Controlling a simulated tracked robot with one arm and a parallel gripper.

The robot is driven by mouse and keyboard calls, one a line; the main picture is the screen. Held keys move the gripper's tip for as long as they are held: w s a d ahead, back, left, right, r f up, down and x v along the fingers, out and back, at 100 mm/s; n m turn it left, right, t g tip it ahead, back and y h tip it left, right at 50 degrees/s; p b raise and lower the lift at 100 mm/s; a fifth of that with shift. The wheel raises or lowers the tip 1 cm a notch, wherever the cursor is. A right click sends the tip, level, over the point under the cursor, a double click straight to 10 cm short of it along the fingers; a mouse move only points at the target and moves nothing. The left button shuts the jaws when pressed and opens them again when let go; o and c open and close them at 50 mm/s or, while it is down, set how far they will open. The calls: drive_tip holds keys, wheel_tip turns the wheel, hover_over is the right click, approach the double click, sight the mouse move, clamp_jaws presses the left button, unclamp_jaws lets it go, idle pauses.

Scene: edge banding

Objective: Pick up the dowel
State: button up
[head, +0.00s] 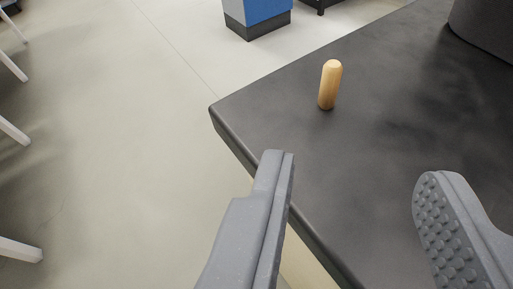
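The dowel (329,85) is a short, light wooden peg with a rounded top. It stands upright on the dark table (400,130), near the table's far left corner. My gripper (352,172) is open, with its two grey fingers wide apart and nothing between them. The left finger overlaps the table's left edge in the picture, and the right finger shows its studded inner pad. The dowel appears beyond the fingertips, between them from left to right, and apart from both. It is fully visible.
A large dark rounded object (485,28) stands on the table at the upper right. A blue and dark box (257,14) is on the pale floor beyond the table. White legs (14,130) show at the far left. The tabletop around the dowel is clear.

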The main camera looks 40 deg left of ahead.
approach(332, 76)
drive_tip(key=x, duration=0.3)
drive_tip(key=shift+s+f, duration=0.15)
drive_tip(key=shift+f, duration=0.05)
drive_tip(key=shift+w+a+b, duration=0.2)
drive_tip(key=shift+w+b, duration=0.2)
drive_tip(key=shift+w, duration=0.2)
drive_tip(key=shift+b+x, duration=0.8)
drive_tip(key=shift+x, duration=1.55)
clamp_jaws()
